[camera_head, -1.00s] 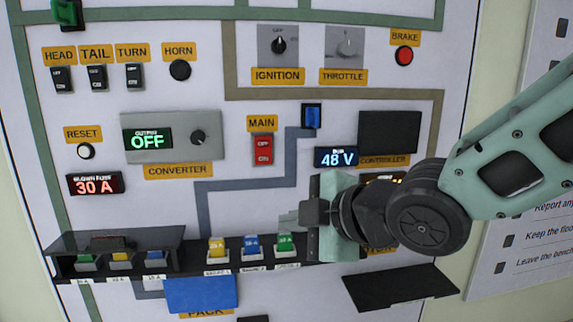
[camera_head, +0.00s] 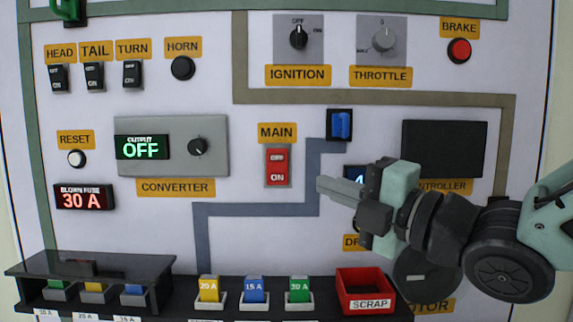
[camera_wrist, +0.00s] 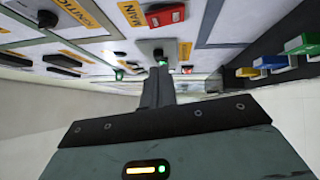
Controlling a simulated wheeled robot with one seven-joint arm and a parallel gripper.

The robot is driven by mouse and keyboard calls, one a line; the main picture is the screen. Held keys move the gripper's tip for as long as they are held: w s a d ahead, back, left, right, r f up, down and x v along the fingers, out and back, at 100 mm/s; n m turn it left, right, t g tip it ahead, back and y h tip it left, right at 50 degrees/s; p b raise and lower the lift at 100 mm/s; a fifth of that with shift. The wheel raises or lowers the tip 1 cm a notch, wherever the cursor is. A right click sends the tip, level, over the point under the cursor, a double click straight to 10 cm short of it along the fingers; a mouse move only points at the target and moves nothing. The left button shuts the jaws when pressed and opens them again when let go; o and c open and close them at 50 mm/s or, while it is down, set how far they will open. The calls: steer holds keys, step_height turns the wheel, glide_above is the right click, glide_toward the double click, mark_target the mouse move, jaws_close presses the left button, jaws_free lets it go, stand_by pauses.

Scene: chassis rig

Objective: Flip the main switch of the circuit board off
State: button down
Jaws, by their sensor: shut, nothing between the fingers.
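The main switch (camera_head: 277,166) is a red rocker marked OFF at the top and ON at the bottom, under the yellow MAIN label (camera_head: 277,132) in the head view. It also shows as a red block (camera_wrist: 165,15) at the top of the wrist view. I cannot tell surely which half is pressed in. My gripper (camera_head: 322,187) is shut and empty. Its fingertips point left toward the board, to the right of the switch and slightly lower, apart from it in the picture.
A blue connector (camera_head: 340,125) sits at the upper right of the switch. The converter panel (camera_head: 215,130) is to the left. Coloured fuses (camera_head: 254,289) and a red scrap bin (camera_head: 366,305) line the shelf below. My gripper partly covers the blue voltage display (camera_head: 354,173).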

mark_target(269, 158)
steer(key=p+x, duration=0.1)
steer(key=p, duration=0.1)
steer(key=p+x, duration=0.1)
steer(key=p, duration=0.2)
steer(key=p+x, duration=0.2)
steer(key=shift+r, duration=0.3)
steer(key=shift+w+a+p, duration=0.1)
steer(key=shift+w+p, duration=0.05)
steer(key=shift+p, duration=0.65)
steer(key=p, duration=0.5)
steer(key=shift+w+a, duration=0.1)
steer(key=shift+a, duration=0.1)
steer(key=w+a+p, duration=0.1)
steer(key=w, duration=0.1)
steer(key=w+a+p, duration=0.1)
steer(key=w+p, duration=0.1)
steer(key=w+a+p, duration=0.1)
steer(key=w, duration=0.1)
steer(key=shift+w+a+r, duration=0.1)
steer(key=shift+r, duration=0.3)
steer(key=shift+w+p, duration=0.5)
steer(key=shift+w, duration=0.15)
